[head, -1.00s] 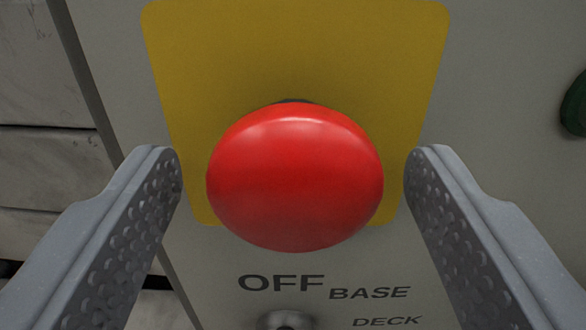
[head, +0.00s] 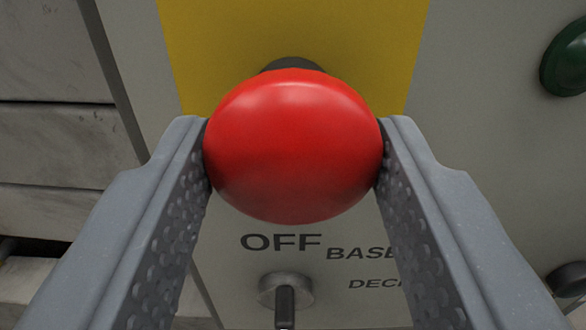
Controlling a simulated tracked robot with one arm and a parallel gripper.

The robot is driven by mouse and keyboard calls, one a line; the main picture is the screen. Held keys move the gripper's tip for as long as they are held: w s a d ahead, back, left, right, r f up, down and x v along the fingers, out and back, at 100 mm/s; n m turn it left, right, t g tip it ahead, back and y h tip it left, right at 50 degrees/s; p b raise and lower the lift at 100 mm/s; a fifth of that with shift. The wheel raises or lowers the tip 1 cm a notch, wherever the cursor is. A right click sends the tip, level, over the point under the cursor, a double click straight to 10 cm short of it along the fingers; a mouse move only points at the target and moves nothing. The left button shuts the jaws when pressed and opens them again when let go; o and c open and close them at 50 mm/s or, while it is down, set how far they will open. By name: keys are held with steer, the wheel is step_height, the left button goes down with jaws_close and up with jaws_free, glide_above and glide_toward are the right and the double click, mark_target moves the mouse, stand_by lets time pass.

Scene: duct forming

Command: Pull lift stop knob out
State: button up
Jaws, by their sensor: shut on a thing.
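The lift stop knob (head: 293,145) is a large red mushroom button in the middle of the head view. It stands in front of a yellow backing plate (head: 220,45), and part of its dark stem (head: 293,63) shows above it. My gripper (head: 294,150) has one finger on each side of the red knob. Both fingers touch its left and right edges, so it is shut on the knob. The knob hides most of the stem.
The grey panel (head: 480,130) carries the printed words OFF, BASE and a partly covered DECK. A key switch (head: 285,293) sits below the knob. A green button (head: 566,62) is at the upper right, and a dark round control (head: 568,280) at the lower right. Pale stone-like blocks (head: 60,145) lie left.

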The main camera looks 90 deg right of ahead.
steer(key=shift+w+a, duration=0.1)
steer(key=shift+a, duration=0.1)
steer(key=o, duration=1.4)
steer(key=shift+a, duration=0.1)
steer(key=a+p, duration=0.2)
steer(key=a, duration=1.1)
steer(key=shift+a+f, duration=0.1)
steer(key=shift+a, duration=0.25)
